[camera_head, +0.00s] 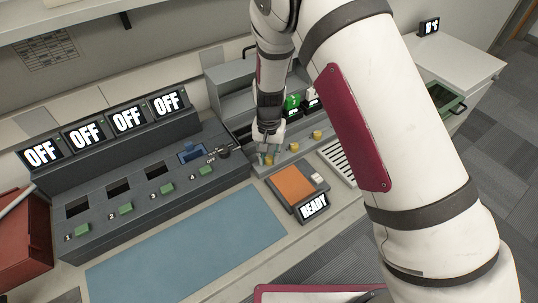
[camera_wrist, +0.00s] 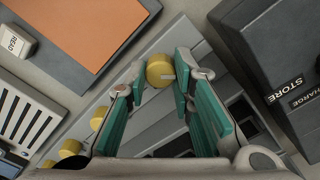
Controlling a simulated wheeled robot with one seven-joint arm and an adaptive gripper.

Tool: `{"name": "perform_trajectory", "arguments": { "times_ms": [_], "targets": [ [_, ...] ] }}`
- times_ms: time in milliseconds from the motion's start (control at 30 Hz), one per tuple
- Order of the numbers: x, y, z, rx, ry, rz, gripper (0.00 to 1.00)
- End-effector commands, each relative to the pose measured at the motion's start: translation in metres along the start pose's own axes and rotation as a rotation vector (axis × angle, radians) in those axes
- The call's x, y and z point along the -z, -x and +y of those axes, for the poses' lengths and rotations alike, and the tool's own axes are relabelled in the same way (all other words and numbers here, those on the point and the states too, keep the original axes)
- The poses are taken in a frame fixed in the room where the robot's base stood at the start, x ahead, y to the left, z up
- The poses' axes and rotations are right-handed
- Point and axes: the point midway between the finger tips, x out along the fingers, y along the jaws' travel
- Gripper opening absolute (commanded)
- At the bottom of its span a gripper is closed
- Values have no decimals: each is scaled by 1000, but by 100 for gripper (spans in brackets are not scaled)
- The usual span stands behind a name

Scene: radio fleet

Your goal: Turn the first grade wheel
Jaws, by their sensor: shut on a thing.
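A yellow grade wheel (camera_wrist: 160,70) with a pale line on its face sits between the fingertips of my gripper (camera_wrist: 157,78) in the wrist view. The green-padded fingers are closed on its sides. In the head view my gripper (camera_head: 267,152) reaches down to the left end of the grey wheel panel, and the held wheel is mostly hidden there. Other yellow wheels (camera_head: 295,146) stand along the panel to the right. They also show at the lower left of the wrist view (camera_wrist: 98,118).
A reader with an orange pad (camera_head: 293,183) and a READY display (camera_head: 314,206) lies in front of the panel. A dark console (camera_head: 140,185) with several OFF displays (camera_head: 85,136) stands left. A blue mat (camera_head: 190,245) is clear. A vent grille (camera_head: 338,160) is right.

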Motion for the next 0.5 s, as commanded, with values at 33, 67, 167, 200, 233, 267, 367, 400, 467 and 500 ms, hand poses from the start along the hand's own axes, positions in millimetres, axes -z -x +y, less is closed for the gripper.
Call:
{"name": "perform_trajectory", "arguments": {
  "times_ms": [33, 67, 167, 200, 233, 267, 367, 400, 467, 500],
  "targets": [
    [0, 0, -1, 2, 2, 2, 0],
    [0, 0, -1, 2, 2, 2, 0],
    [0, 0, -1, 2, 2, 2, 0],
    [0, 0, -1, 2, 2, 2, 31],
    [0, 0, -1, 2, 2, 2, 38],
    [0, 0, -1, 1, 1, 2, 43],
    [0, 0, -1, 1, 1, 1, 43],
    [0, 0, -1, 1, 1, 1, 43],
    [0, 0, -1, 1, 0, 1, 43],
    [0, 0, 0, 1, 0, 1, 43]
  ]
}}
